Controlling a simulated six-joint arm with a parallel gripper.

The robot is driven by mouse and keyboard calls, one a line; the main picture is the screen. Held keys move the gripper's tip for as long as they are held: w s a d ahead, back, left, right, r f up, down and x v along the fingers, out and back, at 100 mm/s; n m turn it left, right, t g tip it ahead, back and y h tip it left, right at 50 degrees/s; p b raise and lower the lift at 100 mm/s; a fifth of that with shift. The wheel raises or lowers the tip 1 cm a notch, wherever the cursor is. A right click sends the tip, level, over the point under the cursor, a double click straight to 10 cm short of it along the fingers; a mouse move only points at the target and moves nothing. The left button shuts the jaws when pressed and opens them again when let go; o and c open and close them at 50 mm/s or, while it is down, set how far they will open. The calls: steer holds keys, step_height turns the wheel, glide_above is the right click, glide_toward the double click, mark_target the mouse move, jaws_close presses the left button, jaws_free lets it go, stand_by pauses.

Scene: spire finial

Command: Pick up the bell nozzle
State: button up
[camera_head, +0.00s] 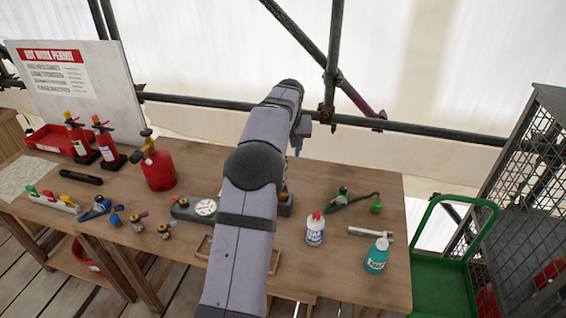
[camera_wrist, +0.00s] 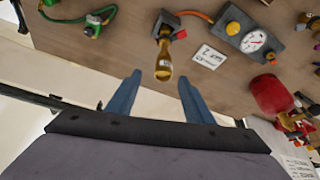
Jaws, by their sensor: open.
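A shiny brass piece, which looks like the bell nozzle (camera_wrist: 164,63), shows in the wrist view with its top end at a dark block (camera_wrist: 170,22). An orange hose (camera_wrist: 197,15) runs from near that block towards the gauge. My gripper (camera_wrist: 158,78) is open, with its two blue fingers well apart and nothing between them that I can see held. The nozzle's lower end appears between the fingertips in the picture; I cannot tell the height gap. In the head view my arm hides most of the nozzle and gripper.
The gauge block (camera_wrist: 257,42) and a white card (camera_wrist: 207,57) lie beside the nozzle.

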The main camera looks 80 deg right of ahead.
steer(key=shift+w+a+p+x, duration=0.15)
steer(key=shift+p+x, duration=0.8)
steer(key=shift+x, duration=0.7)
steer(key=shift+w+a+p+x, duration=0.15)
steer(key=shift+p+x, duration=0.75)
steer(key=shift+x, duration=0.7)
jaws_close()
